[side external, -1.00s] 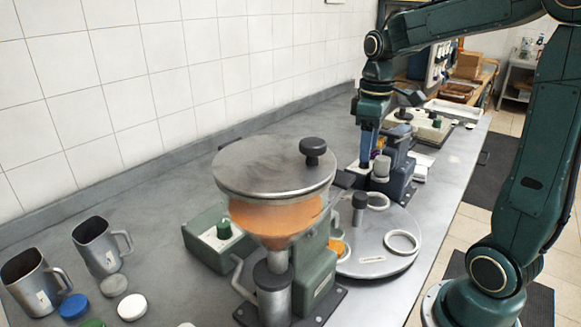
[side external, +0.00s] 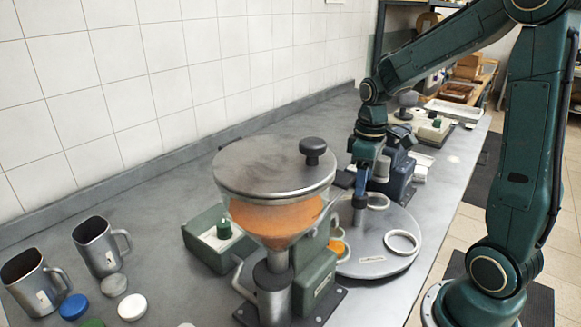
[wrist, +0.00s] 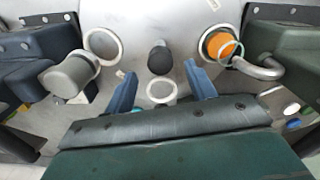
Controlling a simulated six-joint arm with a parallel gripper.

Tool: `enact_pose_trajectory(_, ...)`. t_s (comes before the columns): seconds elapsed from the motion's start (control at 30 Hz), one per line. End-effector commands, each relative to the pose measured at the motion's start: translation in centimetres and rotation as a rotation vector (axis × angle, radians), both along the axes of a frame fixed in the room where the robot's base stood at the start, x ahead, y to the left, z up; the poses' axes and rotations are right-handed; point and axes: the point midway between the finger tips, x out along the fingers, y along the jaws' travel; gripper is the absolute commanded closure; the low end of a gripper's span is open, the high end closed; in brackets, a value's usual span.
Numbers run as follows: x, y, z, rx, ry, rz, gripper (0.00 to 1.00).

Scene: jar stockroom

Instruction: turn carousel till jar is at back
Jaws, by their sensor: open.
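The carousel (side external: 375,240) is a flat grey disc with white rings and a dark upright post (side external: 359,208). My gripper (side external: 362,190) is low over the disc at that post, fingers pointing down. In the wrist view the blue fingers of my gripper (wrist: 162,70) are apart, with the dark post (wrist: 158,57) between or just beyond their tips; I cannot tell if they touch it. The jar with orange contents (wrist: 218,45) sits at a ring on the right of the wrist view. In the side view the jar (side external: 339,247) is partly hidden by the hopper machine.
A hopper machine (side external: 272,170) with a steel lid stands over the disc's near left side. A dark blue machine (side external: 397,165) stands behind the disc. A green box with a knob (side external: 220,240), metal mugs (side external: 102,245) and lids lie left. An empty ring (side external: 402,242) is on the disc's right.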

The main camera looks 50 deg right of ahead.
Motion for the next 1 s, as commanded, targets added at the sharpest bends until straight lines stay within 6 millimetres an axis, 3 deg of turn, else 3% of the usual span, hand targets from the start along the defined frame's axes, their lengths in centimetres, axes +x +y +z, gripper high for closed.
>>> enact_pose_trajectory(0.33,0.0,0.0,-4.3,0.001,0.002,0.000,0.44)
enact_pose_trajectory(0.8,0.0,0.0,-5.1,-0.001,0.000,0.000,0.44)
enact_pose_trajectory(1.0,0.0,0.0,-5.1,-0.001,0.000,0.000,0.84)
